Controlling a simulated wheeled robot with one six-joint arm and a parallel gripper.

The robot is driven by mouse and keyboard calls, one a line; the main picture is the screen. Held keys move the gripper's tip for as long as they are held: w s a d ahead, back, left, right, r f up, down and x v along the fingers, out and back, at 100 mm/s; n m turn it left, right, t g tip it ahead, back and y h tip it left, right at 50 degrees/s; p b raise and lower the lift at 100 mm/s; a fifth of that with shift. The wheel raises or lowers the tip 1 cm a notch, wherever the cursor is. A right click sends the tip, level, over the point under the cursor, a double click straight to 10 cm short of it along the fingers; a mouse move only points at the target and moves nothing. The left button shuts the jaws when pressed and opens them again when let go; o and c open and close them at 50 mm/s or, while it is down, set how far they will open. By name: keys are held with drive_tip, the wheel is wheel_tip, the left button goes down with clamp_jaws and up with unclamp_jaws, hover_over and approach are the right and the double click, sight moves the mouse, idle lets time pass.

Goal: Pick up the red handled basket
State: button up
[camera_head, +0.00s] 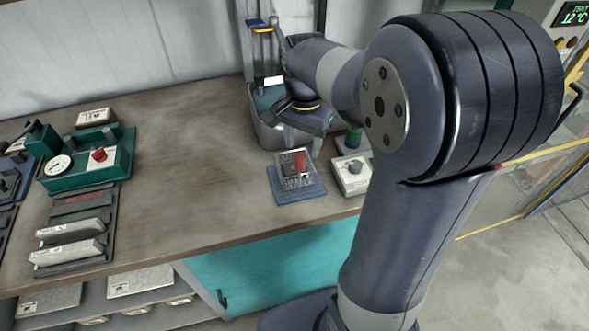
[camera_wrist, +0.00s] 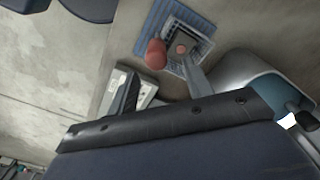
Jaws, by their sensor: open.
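A small wire basket (camera_head: 291,180) with a red handle (camera_head: 297,162) stands on a blue ribbed mat (camera_head: 312,189) near the front edge of the bench. In the wrist view, the basket (camera_wrist: 183,45) and its rounded red handle (camera_wrist: 155,54) show at the top centre. My gripper (camera_wrist: 163,76) is open there, with its two fingers apart and nothing visible between them. The fingertips lie just below the handle in the picture; I cannot tell how far above it they are. In the head view, my wrist is behind the basket over a grey tub, and my fingers are hard to make out.
The grey tub (camera_head: 262,130) stands behind the basket. A white box with a knob (camera_head: 352,174) sits close at its right. A green device (camera_head: 88,162) and labelled blocks (camera_head: 68,240) are at the left. The bench (camera_head: 190,150) is clear between.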

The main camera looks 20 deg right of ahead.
sight(301, 153)
drive_tip(key=f, duration=0.5)
drive_tip(key=shift+s+a+p, duration=0.3)
drive_tip(key=shift+s, duration=0.1)
drive_tip(key=shift+c, duration=0.2)
clamp_jaws()
